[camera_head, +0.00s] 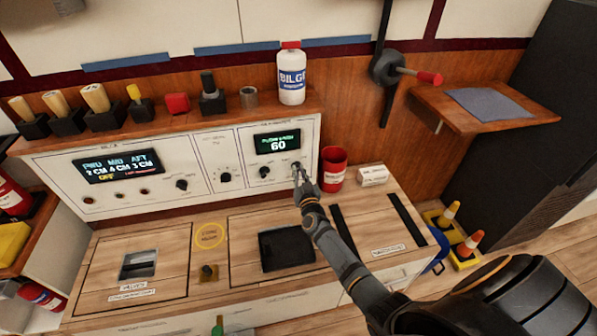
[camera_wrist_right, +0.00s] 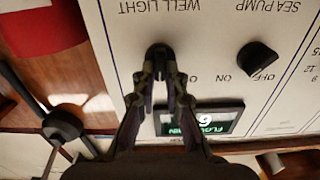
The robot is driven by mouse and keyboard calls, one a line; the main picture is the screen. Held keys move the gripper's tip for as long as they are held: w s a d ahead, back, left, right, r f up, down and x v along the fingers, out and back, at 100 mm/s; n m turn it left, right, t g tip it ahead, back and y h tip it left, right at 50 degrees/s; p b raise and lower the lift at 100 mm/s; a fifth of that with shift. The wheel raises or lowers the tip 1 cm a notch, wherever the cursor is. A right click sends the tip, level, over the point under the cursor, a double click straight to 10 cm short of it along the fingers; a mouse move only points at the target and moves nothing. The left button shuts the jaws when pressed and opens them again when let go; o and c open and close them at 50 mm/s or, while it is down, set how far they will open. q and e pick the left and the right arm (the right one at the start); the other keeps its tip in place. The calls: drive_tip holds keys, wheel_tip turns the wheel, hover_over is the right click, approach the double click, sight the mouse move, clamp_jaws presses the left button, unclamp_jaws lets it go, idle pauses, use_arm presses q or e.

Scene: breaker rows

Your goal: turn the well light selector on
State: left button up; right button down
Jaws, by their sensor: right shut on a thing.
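The well light selector (camera_wrist_right: 159,49) is a black knob on the white panel, under the upside-down WELL LIGHT label in the right wrist view. My right gripper (camera_wrist_right: 161,72) is shut on the knob, with a fingertip on each side. The fingers hide most of the knob, so I cannot tell which way it points. In the head view my right gripper (camera_head: 298,168) reaches the panel's right end and covers the selector. My left gripper is not in view.
The sea pump knob (camera_wrist_right: 257,60) is beside the selector. The lit display (camera_head: 277,143) reads 60. A red cup (camera_head: 333,170) stands close to the right of my gripper. A white bilge bottle (camera_head: 291,75) stands on the ledge above.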

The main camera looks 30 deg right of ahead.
drive_tip(key=shift+s+d+f+m, duration=0.1)
drive_tip(key=shift+m, duration=1.75)
drive_tip(key=shift+d+f+m, duration=0.1)
drive_tip(key=shift+m, duration=1.75)
drive_tip(key=c, duration=1.4)
unclamp_jaws()
drive_tip(key=shift+r, duration=0.1)
drive_tip(key=v, duration=1.2)
